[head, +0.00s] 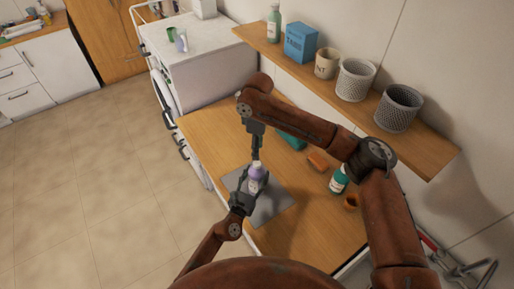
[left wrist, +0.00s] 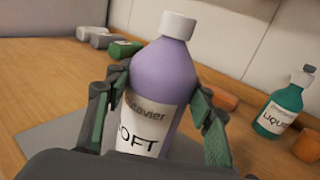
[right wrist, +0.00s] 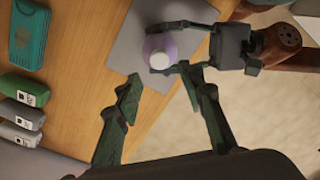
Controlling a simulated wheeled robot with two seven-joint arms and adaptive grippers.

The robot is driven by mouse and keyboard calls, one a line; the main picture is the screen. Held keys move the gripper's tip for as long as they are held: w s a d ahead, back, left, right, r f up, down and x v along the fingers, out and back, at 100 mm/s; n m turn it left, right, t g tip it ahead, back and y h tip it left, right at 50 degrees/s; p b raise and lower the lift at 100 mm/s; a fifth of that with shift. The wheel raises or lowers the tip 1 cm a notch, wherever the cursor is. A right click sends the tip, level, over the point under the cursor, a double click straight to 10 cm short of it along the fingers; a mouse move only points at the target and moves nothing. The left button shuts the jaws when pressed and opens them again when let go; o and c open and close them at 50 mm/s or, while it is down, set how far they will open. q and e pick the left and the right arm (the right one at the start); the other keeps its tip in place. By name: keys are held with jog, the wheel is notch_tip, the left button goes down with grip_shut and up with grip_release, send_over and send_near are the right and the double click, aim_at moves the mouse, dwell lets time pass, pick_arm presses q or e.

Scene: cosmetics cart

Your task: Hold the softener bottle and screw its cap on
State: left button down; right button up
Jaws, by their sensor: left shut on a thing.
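The softener bottle is purple with a white label; it stands upright in the left wrist view (left wrist: 178,75) and in the head view (head: 258,173). My left gripper (head: 248,188) is shut around its body from the front. The white cap (left wrist: 179,26) sits on the bottle's neck; I cannot tell how tightly. From above, the cap (right wrist: 159,61) and purple shoulder show in the right wrist view. My right gripper (right wrist: 159,74) is open and empty, pointing down above the bottle, its fingers apart. In the head view the right gripper (head: 256,155) is just over the bottle top.
A grey mat (head: 277,206) lies under the bottle on the wooden counter. To the right are a teal liquid bottle (left wrist: 281,106), an orange block (head: 318,160) and an orange cup (head: 351,201). A teal pack (right wrist: 28,37) lies behind. A loaded shelf (head: 428,160) overhangs the back.

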aim_at(257, 163)
pick_arm(q)
jog(key=shift+s+f, duration=0.1)
jog(key=shift+f, duration=0.25)
pick_arm(e)
jog(key=shift+s+f, duration=0.1)
jog(key=shift+f, duration=3.9)
jog(key=shift+c, duration=0.7)
grip_shut()
jog(key=shift+o, duration=1.5)
grip_release()
notch_tip(257, 163, up, 12)
